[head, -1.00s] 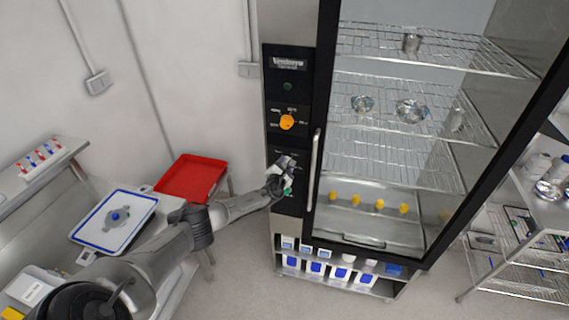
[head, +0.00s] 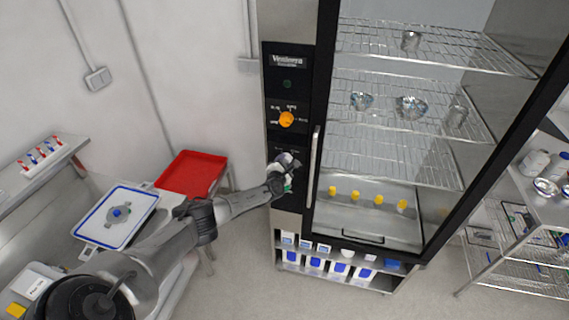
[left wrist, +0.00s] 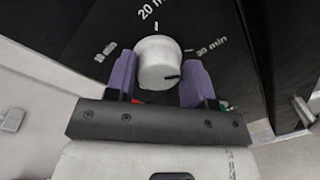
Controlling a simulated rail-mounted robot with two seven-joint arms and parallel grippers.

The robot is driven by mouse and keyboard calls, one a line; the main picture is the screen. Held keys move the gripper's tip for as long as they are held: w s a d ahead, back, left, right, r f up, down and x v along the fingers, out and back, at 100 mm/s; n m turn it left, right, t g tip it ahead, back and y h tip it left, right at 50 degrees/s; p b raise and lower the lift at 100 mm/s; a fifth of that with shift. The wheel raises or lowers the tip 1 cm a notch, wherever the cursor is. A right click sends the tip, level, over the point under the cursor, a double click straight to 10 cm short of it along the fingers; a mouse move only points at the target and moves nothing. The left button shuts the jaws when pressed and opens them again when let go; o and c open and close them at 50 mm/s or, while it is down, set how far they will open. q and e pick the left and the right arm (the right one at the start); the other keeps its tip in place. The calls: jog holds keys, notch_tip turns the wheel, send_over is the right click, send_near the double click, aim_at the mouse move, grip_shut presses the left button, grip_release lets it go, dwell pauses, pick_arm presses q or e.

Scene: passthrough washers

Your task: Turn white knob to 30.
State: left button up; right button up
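The white knob (left wrist: 158,62) sits on the black panel and shows in the left wrist view. Its dark pointer mark faces right, roughly towards the side of the "30 min" label (left wrist: 212,45). The "20 min" label stands above it. My left gripper (left wrist: 160,78) has one purple finger on each side of the knob, close against it, and looks shut on it. In the head view my left gripper (head: 285,170) is at the lower panel and hides the knob. My right gripper is not in view.
An orange knob (head: 286,119) is higher on the panel. A vertical door handle (head: 313,168) stands just right of my left gripper. Red and green parts show below the white knob. A red tray (head: 190,176) lies to the left.

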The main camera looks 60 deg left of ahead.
pick_arm(q)
jog(key=o, duration=0.4)
jog(key=shift+s+d+r+p, duration=0.25)
jog(key=shift+s+p, duration=0.15)
jog(key=shift+p, duration=0.15)
jog(key=p+v, duration=0.2)
jog(key=v, duration=0.2)
send_near(285, 162)
jog(key=shift+v, duration=2)
jog(key=shift+f+p, duration=0.15)
jog(key=shift+p, duration=0.25)
jog(key=shift+f, duration=0.1)
